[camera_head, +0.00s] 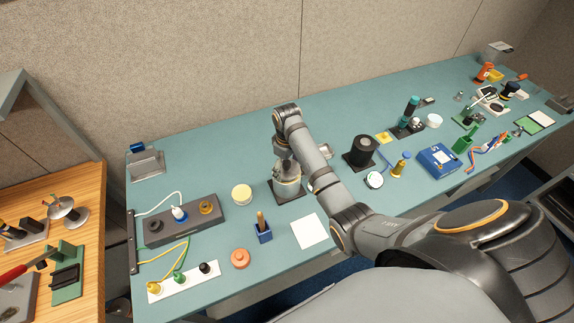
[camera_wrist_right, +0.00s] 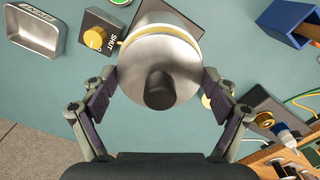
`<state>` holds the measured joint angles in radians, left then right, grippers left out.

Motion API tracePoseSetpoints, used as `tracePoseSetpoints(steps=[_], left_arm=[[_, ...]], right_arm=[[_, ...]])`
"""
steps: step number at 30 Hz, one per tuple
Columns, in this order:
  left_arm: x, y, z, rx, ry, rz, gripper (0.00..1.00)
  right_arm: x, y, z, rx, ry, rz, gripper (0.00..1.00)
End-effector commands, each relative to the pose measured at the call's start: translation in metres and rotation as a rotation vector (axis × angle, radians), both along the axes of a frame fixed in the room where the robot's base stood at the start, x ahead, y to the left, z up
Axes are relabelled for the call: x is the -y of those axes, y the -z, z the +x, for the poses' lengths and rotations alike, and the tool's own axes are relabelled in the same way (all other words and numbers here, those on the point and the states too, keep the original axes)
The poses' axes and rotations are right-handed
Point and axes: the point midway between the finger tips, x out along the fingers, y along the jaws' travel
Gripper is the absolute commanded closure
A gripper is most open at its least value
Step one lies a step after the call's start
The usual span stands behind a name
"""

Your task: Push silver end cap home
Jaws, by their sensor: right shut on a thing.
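The silver end cap (camera_wrist_right: 185,75) is a round metal piece with a dark knob at its centre in the right wrist view. A thin yellow band shows at its far edge. My right gripper (camera_wrist_right: 160,93) has one finger on each side of the cap and is shut on it. In the head view the right gripper (camera_head: 286,157) points down over the silver piece (camera_head: 288,187), which stands upright on a dark base plate (camera_head: 291,197). The gripper and forearm hide part of it, and I cannot tell how deep the cap sits. My left gripper is out of view.
A yellow knob (camera_wrist_right: 95,38) marked SHUT and a grey tray (camera_wrist_right: 35,28) lie close by. A blue holder (camera_head: 264,236), a cream disc (camera_head: 241,194) and a white square (camera_head: 309,231) are near on the teal bench. A black cylinder (camera_head: 360,152) stands right of my forearm.

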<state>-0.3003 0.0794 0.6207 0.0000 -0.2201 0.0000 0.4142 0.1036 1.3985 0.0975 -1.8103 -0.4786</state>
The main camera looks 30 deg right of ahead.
Motion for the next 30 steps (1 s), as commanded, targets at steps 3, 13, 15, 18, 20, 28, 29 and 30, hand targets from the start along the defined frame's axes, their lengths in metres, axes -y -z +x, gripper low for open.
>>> tracePoseSetpoints(steps=[3, 13, 15, 18, 20, 28, 29, 30], left_arm=[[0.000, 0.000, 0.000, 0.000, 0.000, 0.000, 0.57], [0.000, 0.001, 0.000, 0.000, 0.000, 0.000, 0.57], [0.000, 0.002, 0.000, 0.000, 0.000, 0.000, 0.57], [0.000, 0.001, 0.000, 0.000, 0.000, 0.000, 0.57], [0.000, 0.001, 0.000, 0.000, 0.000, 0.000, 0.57], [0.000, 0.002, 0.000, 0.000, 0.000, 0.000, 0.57], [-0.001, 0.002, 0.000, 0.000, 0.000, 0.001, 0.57], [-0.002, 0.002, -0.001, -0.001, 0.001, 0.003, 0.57]], right_arm=[[0.000, 0.003, 0.000, 0.000, 0.000, 0.000, 0.57], [0.000, 0.011, 0.000, 0.000, 0.000, 0.000, 0.57], [0.000, 0.013, 0.000, 0.000, 0.000, 0.000, 0.57], [0.000, 0.014, 0.000, 0.000, 0.000, 0.000, 0.08], [0.000, 0.014, 0.000, 0.000, 0.000, 0.000, 0.00], [0.000, 0.014, 0.000, 0.000, 0.000, 0.000, 0.00], [0.000, 0.015, 0.000, -0.001, 0.000, 0.000, 0.00], [0.000, 0.014, 0.000, -0.001, 0.000, 0.000, 0.00]])
